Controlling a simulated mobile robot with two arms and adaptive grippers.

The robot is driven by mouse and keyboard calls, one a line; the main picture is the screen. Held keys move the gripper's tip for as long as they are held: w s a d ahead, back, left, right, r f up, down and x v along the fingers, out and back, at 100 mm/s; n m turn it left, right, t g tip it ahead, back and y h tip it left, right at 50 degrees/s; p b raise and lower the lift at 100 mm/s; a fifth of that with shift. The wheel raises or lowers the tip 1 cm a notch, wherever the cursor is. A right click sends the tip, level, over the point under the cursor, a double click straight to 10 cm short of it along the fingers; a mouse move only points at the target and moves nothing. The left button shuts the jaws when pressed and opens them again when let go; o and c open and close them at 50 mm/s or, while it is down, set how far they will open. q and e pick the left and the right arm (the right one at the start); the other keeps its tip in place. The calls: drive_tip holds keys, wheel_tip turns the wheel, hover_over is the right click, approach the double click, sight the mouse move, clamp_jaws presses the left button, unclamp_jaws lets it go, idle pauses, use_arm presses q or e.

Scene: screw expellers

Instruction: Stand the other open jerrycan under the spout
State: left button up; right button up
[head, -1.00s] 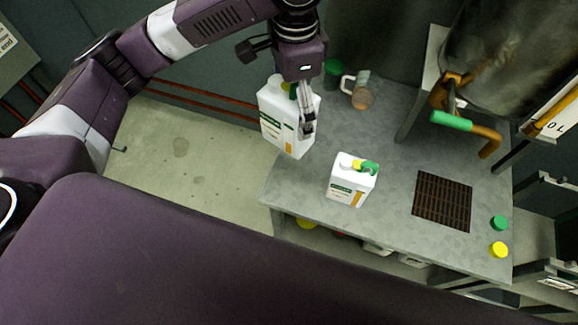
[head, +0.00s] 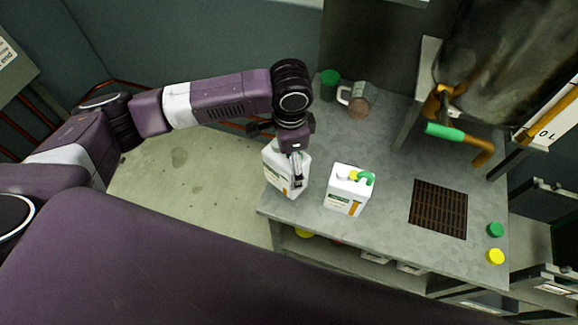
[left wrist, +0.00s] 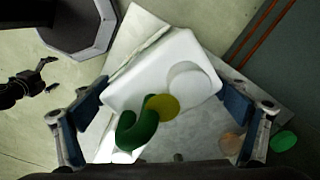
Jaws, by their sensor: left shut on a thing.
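My left gripper (head: 296,168) is shut on a white jerrycan (head: 277,170), held at the bench's left edge, left of a second white jerrycan. In the left wrist view the held jerrycan (left wrist: 150,85) lies between the two fingers, with a pale round top fitting, a yellow disc and a green curved part showing. The second jerrycan (head: 345,201) stands upright on the bench, with a green curved part and yellow on top. The orange spout (head: 484,156) with a green-handled valve (head: 450,132) hangs from the dark vessel, above and right of the standing jerrycan. My right gripper is not in view.
The grey bench (head: 385,195) has a brown grate (head: 438,208) below the spout. A green cap (head: 495,230) and a yellow cap (head: 496,256) lie at its right. A glass jug (head: 357,100) and a green-topped item (head: 329,82) stand at the back left.

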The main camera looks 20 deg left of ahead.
use_arm(q)
drive_tip(key=shift+f, duration=2.05)
drive_tip(key=o, duration=1.5)
drive_tip(key=shift+f, duration=0.15)
drive_tip(key=shift+o, duration=0.2)
drive_tip(key=r, duration=0.8)
drive_tip(key=r+b, duration=0.1)
drive_tip(key=r, duration=0.3)
drive_tip(key=shift+s+d+r, duration=0.15)
drive_tip(key=shift+s+d, duration=0.05)
drive_tip(key=shift+s, duration=0.1)
